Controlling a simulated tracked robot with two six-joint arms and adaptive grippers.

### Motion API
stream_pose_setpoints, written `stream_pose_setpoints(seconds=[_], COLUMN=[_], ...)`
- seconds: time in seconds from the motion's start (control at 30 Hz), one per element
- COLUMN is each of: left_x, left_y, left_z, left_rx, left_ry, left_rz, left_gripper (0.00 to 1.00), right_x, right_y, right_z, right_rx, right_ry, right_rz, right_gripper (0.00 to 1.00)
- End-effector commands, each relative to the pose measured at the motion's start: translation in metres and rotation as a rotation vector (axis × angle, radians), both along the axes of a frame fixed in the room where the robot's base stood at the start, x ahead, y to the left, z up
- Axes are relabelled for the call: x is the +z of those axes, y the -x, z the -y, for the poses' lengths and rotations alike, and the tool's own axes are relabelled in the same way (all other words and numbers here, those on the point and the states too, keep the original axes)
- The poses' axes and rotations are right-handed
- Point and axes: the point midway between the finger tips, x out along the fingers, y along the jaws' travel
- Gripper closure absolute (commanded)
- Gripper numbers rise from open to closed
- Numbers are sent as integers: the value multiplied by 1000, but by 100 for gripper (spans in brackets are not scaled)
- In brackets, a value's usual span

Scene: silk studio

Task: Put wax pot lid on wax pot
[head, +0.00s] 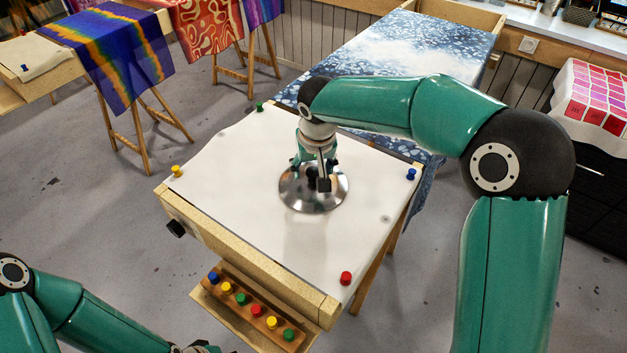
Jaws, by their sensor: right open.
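The wax pot lid (328,200), a shiny round metal disc with a black knob, is near the middle of the white cloth on the frame table. My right gripper (315,172) points down over the lid, around or just above its knob. It is open. I cannot tell whether its fingers touch the knob. No wax pot can be made out apart from the lid; whether one is under it is hidden. My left gripper (196,348) is at the bottom edge, mostly cut off, so its jaws cannot be judged.
The white cloth (240,170) is held by coloured pins, with free room around the lid. A wooden rack of coloured pegs (250,306) is on the table's front side. A blue patterned cloth (400,60) covers a table behind. Painted silks hang on stands (125,60) at upper left.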

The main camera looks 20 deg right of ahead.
Motion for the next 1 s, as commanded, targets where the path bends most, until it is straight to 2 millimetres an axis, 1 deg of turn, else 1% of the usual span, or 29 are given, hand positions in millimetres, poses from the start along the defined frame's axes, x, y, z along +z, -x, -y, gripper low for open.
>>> stream_pose_setpoints(seconds=[0.03, 0.17, 0.4, 0.77, 0.8, 1.0], left_x=[2, 2, 2, 2, 2, 2], left_y=[0, 0, 0, 0, 0, 0], left_z=[0, 0, 0, 0, 0, 0], left_rx=[0, 0, 0, 0, 0, 0], left_ry=[0, 0, 0, 0, 0, 0], left_rz=[0, 0, 0, 0, 0, 0], left_gripper=[60, 60, 60, 60, 60, 60], right_x=[-7, -17, -18, -18, -18, -18], right_y=[-2, -5, -5, -5, -5, -5], right_z=[1, 1, 1, 1, 1, 1], right_rx=[-1, 1, 1, 0, 0, 0], right_ry=[0, 0, 0, 0, 0, 0], right_rz=[-3, 0, 1, 1, 1, 2], right_gripper=[37, 37, 37, 97, 100, 100])
